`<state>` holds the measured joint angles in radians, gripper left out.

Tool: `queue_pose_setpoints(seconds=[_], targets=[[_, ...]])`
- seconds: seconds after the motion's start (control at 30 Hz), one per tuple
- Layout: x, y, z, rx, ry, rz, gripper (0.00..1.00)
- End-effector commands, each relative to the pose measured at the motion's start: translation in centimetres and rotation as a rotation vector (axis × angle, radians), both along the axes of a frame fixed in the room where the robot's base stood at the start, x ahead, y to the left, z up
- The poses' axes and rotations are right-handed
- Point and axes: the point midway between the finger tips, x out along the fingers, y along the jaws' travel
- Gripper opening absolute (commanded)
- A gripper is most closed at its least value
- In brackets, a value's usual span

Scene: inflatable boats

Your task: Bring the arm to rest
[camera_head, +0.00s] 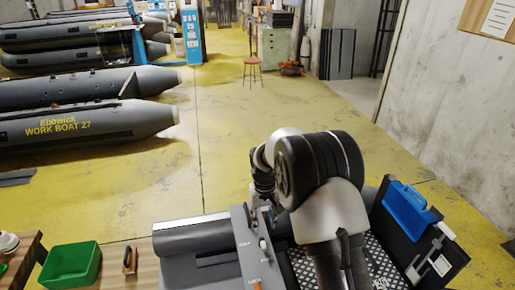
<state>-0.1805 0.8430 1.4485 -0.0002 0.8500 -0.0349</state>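My arm is bent over the front of the view, with its large dark and pale joint uppermost. What looks like my gripper (265,212) is at the left of that joint, low and mostly hidden behind the grey upright panel and the arm. Its fingers do not show clearly, so I cannot tell whether it is open or shut, or whether it holds anything.
Grey inflatable boats (85,122) lie on the yellow floor at left. A green bin (70,265) and a small brown block (129,260) are on a wooden bench at lower left. A red stool (252,70) stands farther back. The middle floor is clear.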

Motion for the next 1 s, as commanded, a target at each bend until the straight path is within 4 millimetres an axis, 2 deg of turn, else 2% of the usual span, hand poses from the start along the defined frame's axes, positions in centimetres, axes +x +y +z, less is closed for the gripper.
queue_pose_setpoints(seconds=[0.07, 0.17, 0.27, 0.37, 0.5, 0.7, 0.83, 1.0], targets=[[-0.1, -0.1, 0.5, 0.001, -0.004, -0.002, 0.35], [-0.4, -0.5, 2.7, 0.004, -0.022, -0.009, 0.35], [-1.6, -1.4, 6.6, 0.009, -0.05, -0.024, 0.35], [-3.7, -2.6, 11.0, 0.014, -0.086, -0.044, 0.35], [-7.4, -4.3, 16.4, 0.021, -0.135, -0.071, 0.35], [-14.0, -6.4, 22.2, 0.028, -0.205, -0.109, 0.35], [-18.6, -7.6, 24.6, 0.034, -0.252, -0.132, 0.35], [-24.9, -8.8, 26.1, 0.038, -0.312, -0.164, 0.35]])
